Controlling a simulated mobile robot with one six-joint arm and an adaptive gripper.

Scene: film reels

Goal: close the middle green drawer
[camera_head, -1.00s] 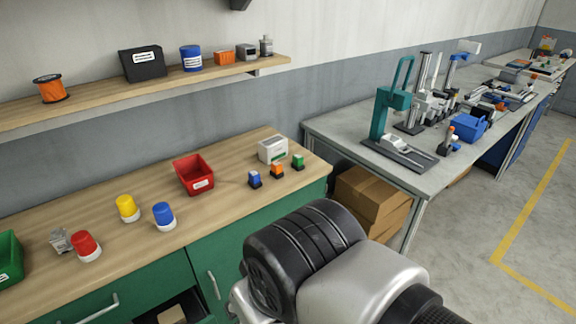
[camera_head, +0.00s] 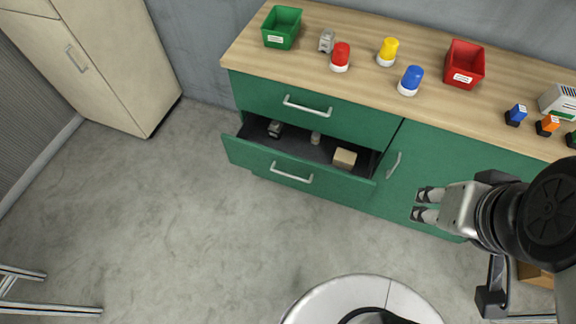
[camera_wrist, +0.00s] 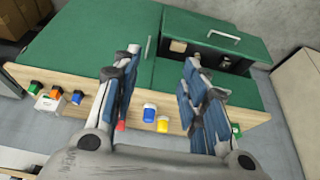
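The middle green drawer (camera_head: 240,155) is pulled out of the green cabinet, under a shut top drawer (camera_head: 345,121). Its silver handle (camera_head: 291,173) is on the front panel. Inside lie a tan box (camera_head: 344,158), a dark grey item (camera_head: 275,128) and a small greyish item (camera_head: 315,138). The open drawer also shows at the upper right of the wrist view (camera_wrist: 205,23). My gripper (camera_head: 418,204) is right of the drawer, in front of the cabinet door, touching nothing that I can see. In the wrist view its fingers (camera_wrist: 158,75) are wide apart and empty.
The cabinet door (camera_head: 440,160) right of the drawer is shut. The wooden worktop (camera_head: 345,30) carries bins, coloured-capped jars and small items. A beige cupboard (camera_head: 100,60) stands at the left. The grey floor (camera_head: 170,210) before the drawer is clear.

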